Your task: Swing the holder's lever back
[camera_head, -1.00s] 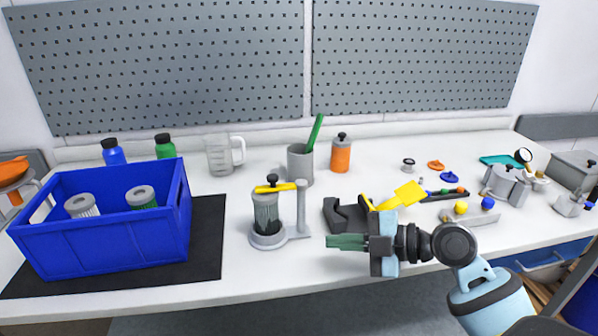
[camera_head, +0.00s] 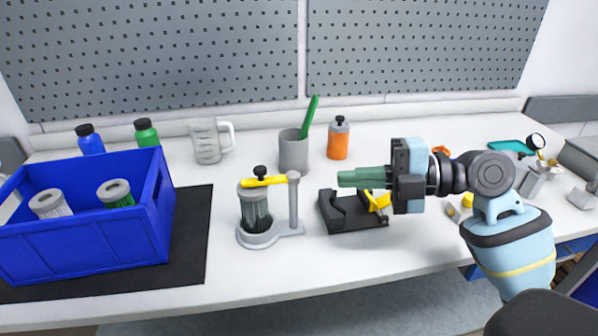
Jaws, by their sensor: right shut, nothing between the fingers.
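A grey holder (camera_head: 262,239) stands at the middle of the bench. A ribbed grey drum part (camera_head: 255,215) sits upright in it, with a black knob (camera_head: 259,171) on top. The holder's yellow lever (camera_head: 262,182) lies across the top of that part, from the post (camera_head: 293,203) to the left. My right gripper (camera_head: 341,179) points left with green fingers, shut and empty. It is to the right of the post, apart from it, at about lever height in the picture. My left gripper is out of view.
A black cradle (camera_head: 350,219) with a yellow piece (camera_head: 378,202) stands below my right gripper, partly hidden by it. A grey cup (camera_head: 293,154) with a green stick is behind the holder. A blue crate (camera_head: 85,247) stands left on a black mat (camera_head: 191,249).

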